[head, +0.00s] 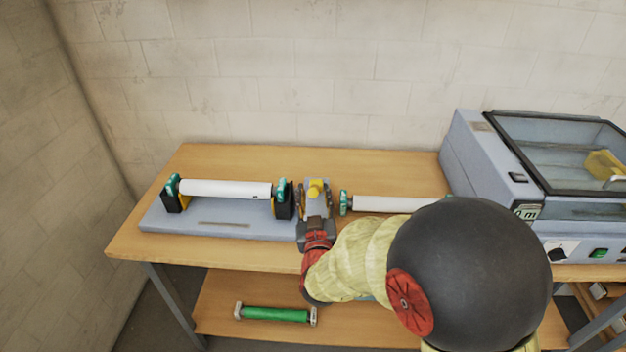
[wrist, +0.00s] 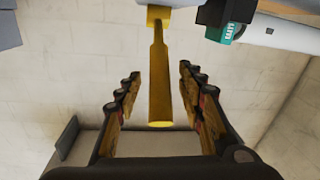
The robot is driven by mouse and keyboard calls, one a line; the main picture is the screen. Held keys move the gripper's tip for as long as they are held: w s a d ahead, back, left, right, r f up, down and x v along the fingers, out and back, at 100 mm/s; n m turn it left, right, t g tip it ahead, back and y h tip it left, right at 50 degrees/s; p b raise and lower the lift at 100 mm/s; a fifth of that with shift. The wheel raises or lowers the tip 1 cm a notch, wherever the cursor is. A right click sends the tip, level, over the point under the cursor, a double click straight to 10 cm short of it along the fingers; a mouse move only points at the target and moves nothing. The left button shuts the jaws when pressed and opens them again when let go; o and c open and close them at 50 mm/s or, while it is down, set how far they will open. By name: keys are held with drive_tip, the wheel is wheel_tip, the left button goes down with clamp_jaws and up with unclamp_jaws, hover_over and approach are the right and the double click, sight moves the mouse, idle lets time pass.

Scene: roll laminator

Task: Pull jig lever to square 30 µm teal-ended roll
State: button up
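A white roll with teal ends (head: 226,189) rests across two black-and-yellow supports on the jig's grey base (head: 165,219), at the left of the bench. The jig's yellow lever shows its rounded end (head: 316,186) at the base's right end. In the wrist view the yellow lever (wrist: 159,75) runs between my fingers, with a gap on both sides. My gripper (head: 315,195) is open around the lever and not visibly touching it; it also shows in the wrist view (wrist: 160,76). A teal roll end (wrist: 226,32) shows at upper right there; its lettering is unclear.
Another white teal-ended roll (head: 385,204) lies right of my gripper, partly hidden by my arm. The laminator (head: 480,165) stands at the right. A green roll (head: 275,314) lies on the lower shelf (head: 215,318). The bench (head: 215,156) behind the jig is clear.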

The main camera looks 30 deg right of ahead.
drive_tip(key=b+x, duration=0.1)
drive_tip(key=x, duration=0.5)
drive_tip(key=shift+c, duration=1.1)
drive_tip(key=c, duration=0.8)
